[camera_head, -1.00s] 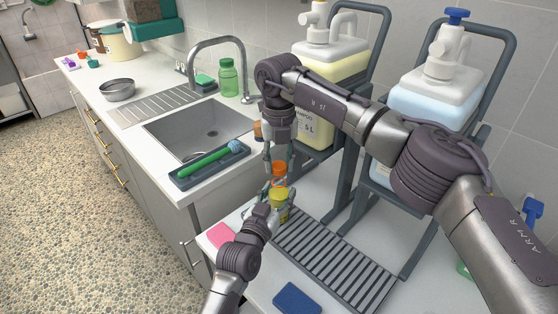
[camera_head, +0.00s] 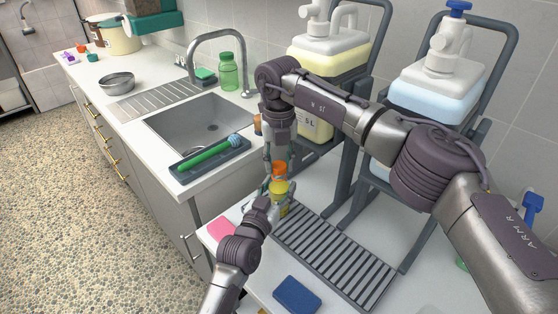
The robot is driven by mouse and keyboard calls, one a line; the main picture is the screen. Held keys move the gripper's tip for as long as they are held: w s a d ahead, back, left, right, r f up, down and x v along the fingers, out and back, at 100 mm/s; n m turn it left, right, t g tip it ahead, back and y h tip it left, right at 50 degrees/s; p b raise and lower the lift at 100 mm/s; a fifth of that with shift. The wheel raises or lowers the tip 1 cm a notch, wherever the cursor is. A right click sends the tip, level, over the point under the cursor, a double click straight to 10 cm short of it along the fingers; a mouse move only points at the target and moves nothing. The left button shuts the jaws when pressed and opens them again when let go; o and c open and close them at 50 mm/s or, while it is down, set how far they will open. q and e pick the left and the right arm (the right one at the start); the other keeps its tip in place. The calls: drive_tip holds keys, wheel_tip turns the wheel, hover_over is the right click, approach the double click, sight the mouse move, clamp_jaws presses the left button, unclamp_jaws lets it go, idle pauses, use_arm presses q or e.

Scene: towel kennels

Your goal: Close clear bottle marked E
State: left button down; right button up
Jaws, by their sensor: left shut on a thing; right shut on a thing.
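A small bottle with yellow contents (camera_head: 279,189) stands upright near the left end of the slatted grate. No letter E can be read on it. My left gripper (camera_head: 271,201) reaches up from below and is shut on the bottle's side. An orange cap (camera_head: 280,168) is at the bottle's top. My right gripper (camera_head: 279,163) points down from above and is shut on the cap. The cap looks to be touching the bottle's neck, but I cannot tell whether it is threaded on. The fingers partly hide both.
A slatted grate (camera_head: 335,262) runs to the right, with a blue sponge (camera_head: 297,294) and a pink sponge (camera_head: 222,229) nearby. Large pump jugs, one yellow (camera_head: 335,62) and one blue (camera_head: 432,98), stand in racks behind. A sink (camera_head: 205,125) and green brush (camera_head: 205,157) are left.

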drive_tip(key=shift+f, duration=0.55)
drive_tip(key=m, duration=0.3)
drive_tip(key=o, duration=0.7)
drive_tip(key=shift+o, duration=0.2)
drive_tip(key=shift+r, duration=2.25)
drive_tip(key=shift+c, duration=0.4)
